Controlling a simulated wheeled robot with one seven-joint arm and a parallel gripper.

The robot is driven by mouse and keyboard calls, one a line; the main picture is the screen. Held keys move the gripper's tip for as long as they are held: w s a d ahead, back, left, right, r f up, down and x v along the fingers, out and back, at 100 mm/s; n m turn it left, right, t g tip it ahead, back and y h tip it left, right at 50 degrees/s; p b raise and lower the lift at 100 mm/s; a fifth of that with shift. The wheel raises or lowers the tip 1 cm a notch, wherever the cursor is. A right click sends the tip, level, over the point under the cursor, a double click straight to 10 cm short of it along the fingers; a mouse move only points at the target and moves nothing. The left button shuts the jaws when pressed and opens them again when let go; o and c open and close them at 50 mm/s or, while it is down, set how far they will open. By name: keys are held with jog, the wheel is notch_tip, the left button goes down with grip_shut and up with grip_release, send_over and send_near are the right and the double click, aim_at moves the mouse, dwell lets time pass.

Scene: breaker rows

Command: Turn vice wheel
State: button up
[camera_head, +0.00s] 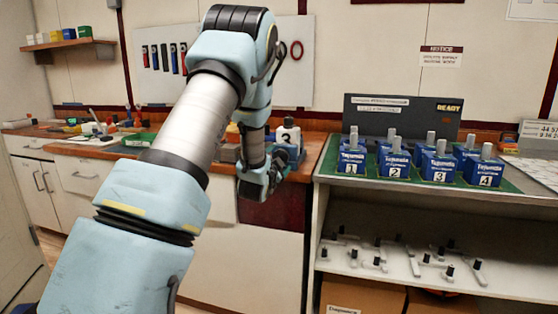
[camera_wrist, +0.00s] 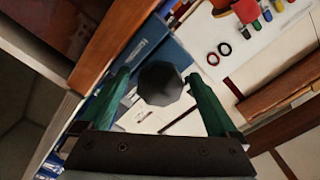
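In the wrist view a dark grey, many-sided knob (camera_wrist: 160,84), which looks like the vice wheel, shows end-on between the two green fingers of my gripper (camera_wrist: 160,95). The fingers are apart, with a narrow gap on each side of the knob. I cannot tell whether the knob lies between the tips or a little beyond them. In the head view my gripper (camera_head: 262,185) is at the bench's front edge, close to a blue-grey vice (camera_head: 292,152) on the bench's right end. My arm and gripper hide much of the vice and its wheel there.
To the right, a green-topped shelf unit (camera_head: 335,190) bears several blue numbered boxes (camera_head: 439,168) and small levers below. The wooden bench (camera_head: 312,160) holds clutter at left (camera_head: 95,130). A tool board (camera_head: 290,85) hangs on the wall behind my arm.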

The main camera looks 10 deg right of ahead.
jog(key=shift+s, duration=0.1)
jog(key=b+v, duration=0.2)
jog(key=v, duration=0.8)
jog(key=shift+s+a, duration=0.15)
jog(key=shift+s, duration=0.15)
